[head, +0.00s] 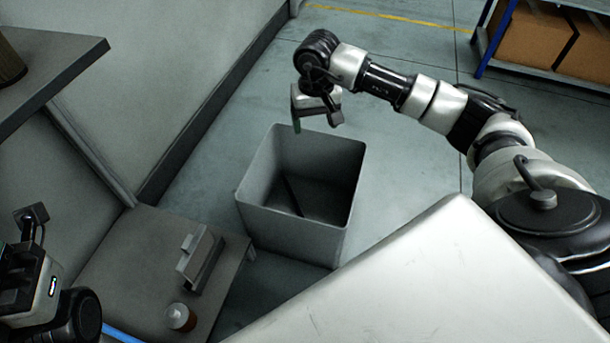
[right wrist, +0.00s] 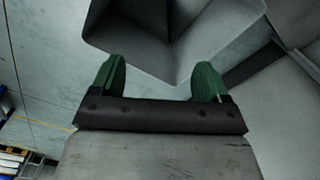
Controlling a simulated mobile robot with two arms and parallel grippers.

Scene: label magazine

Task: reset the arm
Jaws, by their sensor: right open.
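My right arm reaches in from the right in the head view. My right gripper (head: 316,122) hangs above the far side of a grey open bin (head: 292,228). In the right wrist view its two green fingers (right wrist: 161,68) stand wide apart with nothing between them. The bin's rim and inside (right wrist: 170,68) show beyond the fingers. Part of my left arm shows at the lower left of the head view; I cannot see its fingers.
A dark strip (head: 293,196) lies inside the bin. A shelf with cardboard boxes (head: 533,37) stands at the upper right.

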